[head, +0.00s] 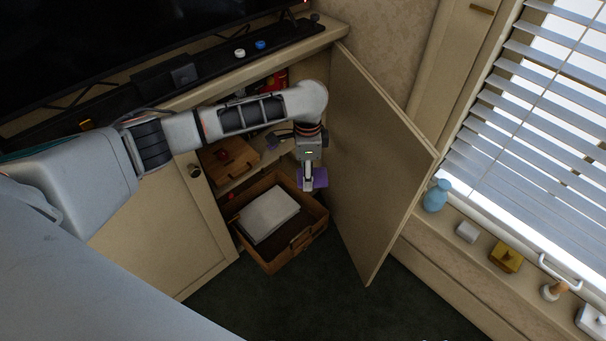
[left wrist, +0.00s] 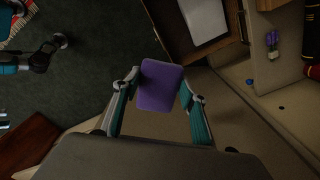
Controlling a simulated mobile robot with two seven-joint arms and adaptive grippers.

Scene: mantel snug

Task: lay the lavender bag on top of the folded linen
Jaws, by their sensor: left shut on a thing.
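The lavender bag is a flat purple pad (head: 320,178), held in my left gripper (head: 308,186) above the right back part of an open wooden drawer (head: 283,262). In the left wrist view the bag (left wrist: 160,85) sits between the two fingers, which are shut on it. The folded linen (head: 268,213) is a flat white block lying in the drawer, left of and below the bag. It also shows at the top of the left wrist view (left wrist: 203,20), apart from the bag. My right gripper is not seen.
An open cupboard door (head: 380,160) stands close to the right of my left gripper. A wooden box (head: 230,158) sits on the cupboard shelf. A blue vase (head: 437,195) and other small things line the window ledge. The front right of the drawer is bare.

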